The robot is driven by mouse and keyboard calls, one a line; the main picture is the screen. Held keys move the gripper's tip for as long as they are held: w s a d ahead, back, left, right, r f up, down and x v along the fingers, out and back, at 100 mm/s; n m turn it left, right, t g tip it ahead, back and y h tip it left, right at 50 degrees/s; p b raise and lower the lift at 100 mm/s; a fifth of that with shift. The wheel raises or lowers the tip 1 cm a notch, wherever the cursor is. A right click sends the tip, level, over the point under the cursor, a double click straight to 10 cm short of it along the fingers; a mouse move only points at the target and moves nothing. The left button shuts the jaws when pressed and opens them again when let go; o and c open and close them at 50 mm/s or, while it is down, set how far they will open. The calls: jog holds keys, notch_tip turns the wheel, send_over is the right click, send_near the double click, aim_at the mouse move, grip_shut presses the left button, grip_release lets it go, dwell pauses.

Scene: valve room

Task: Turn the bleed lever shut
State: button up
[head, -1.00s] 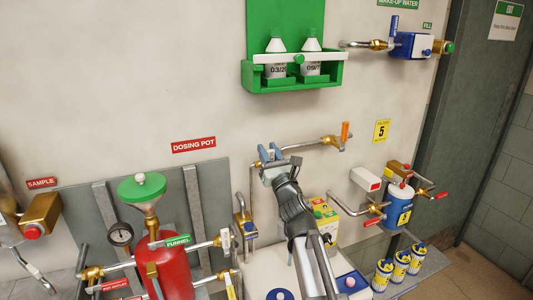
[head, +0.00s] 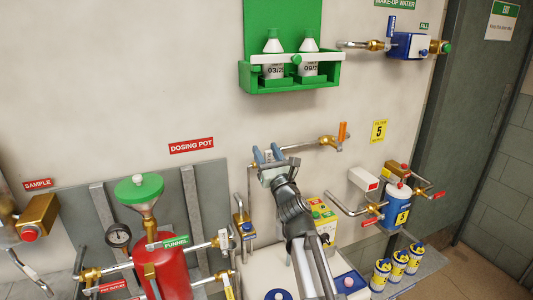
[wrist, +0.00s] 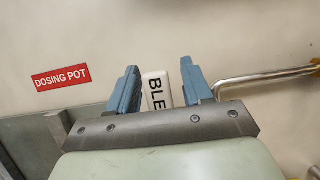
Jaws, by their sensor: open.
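My gripper (head: 267,152) is open in front of the wall, below the green bottle rack. In the wrist view, its two blue fingers (wrist: 159,66) stand apart with a white piece lettered "BLE" (wrist: 157,90) showing between them. This piece appears to be the bleed lever or its label; its lower part is hidden by my gripper. I cannot tell whether the fingers touch it. In the head view my gripper covers that spot, and the lever cannot be made out.
A pipe with a brass valve and orange handle (head: 343,132) runs right of my gripper. The red dosing pot (head: 171,270) with its green-capped funnel (head: 139,188) stands lower left. The green bottle rack (head: 246,75) is above.

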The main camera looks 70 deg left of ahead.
jog(key=v, duration=1.3)
jog(key=shift+d+f, duration=0.15)
jog(key=shift+d, duration=0.1)
